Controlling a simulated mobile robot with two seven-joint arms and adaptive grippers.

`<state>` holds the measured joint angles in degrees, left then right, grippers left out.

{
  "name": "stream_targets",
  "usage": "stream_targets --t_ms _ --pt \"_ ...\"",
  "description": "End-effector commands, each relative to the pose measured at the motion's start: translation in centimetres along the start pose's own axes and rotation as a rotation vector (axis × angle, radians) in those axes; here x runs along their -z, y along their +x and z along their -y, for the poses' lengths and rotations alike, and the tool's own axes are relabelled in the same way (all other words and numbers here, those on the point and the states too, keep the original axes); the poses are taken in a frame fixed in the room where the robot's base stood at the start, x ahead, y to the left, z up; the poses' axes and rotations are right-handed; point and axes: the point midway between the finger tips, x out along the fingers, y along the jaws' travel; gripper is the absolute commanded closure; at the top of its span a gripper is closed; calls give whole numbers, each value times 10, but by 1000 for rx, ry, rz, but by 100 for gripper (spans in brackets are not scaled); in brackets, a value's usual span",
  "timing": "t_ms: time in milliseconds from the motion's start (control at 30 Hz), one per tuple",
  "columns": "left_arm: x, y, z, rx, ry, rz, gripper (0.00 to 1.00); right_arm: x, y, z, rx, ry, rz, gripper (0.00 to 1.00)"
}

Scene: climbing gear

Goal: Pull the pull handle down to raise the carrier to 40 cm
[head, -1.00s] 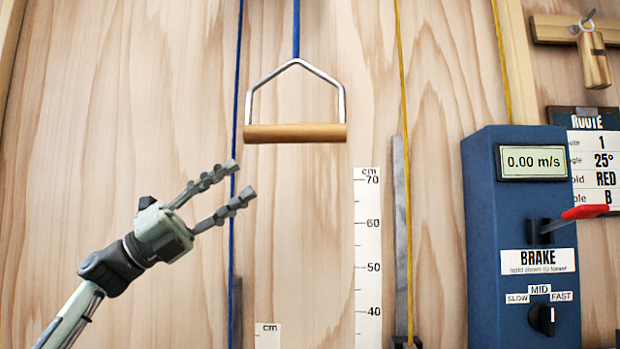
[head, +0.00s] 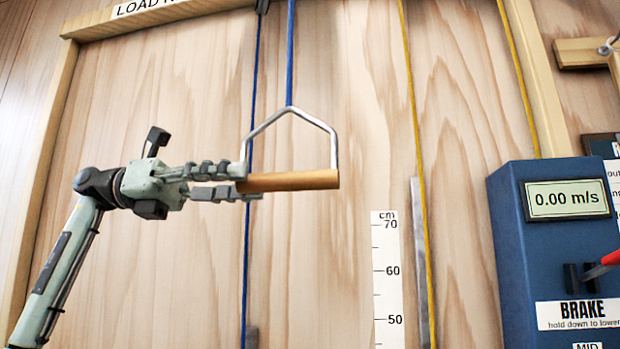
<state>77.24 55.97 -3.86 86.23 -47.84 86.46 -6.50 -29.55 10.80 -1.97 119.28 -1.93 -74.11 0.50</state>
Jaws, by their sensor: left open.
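The pull handle (head: 300,180) is a wooden bar in a metal bail, hanging from a blue rope (head: 290,60). My left gripper (head: 250,182) is at the left end of the bar, its two fingers open, one above and one below the bar's end in the picture. I cannot tell whether they touch it. The height scale (head: 388,280) stands right of and below the handle and shows marks from 70 down to 50 cm. The carrier is not clearly in view. My right gripper is not in view.
A blue brake box (head: 560,260) at the right reads 0.00 m/s and has a red lever (head: 602,266). A yellow rope (head: 413,120) and a thin blue rope (head: 249,270) run down the wooden wall. A wooden frame post (head: 45,180) stands at the left.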

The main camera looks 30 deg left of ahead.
Motion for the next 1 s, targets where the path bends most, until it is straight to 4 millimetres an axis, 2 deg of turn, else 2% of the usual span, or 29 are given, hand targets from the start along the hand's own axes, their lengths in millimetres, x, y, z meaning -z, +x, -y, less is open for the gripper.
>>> stream_targets --t_ms 133,400,533,900,1000 --pt "0 12 0 2 1 -3 57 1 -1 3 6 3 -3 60" --pt "0 56 1 3 2 -2 57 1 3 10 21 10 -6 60" --pt "0 70 0 2 0 -2 57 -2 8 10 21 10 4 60" --pt "0 78 0 1 0 0 57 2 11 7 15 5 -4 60" --pt "0 78 0 1 0 0 68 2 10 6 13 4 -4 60"
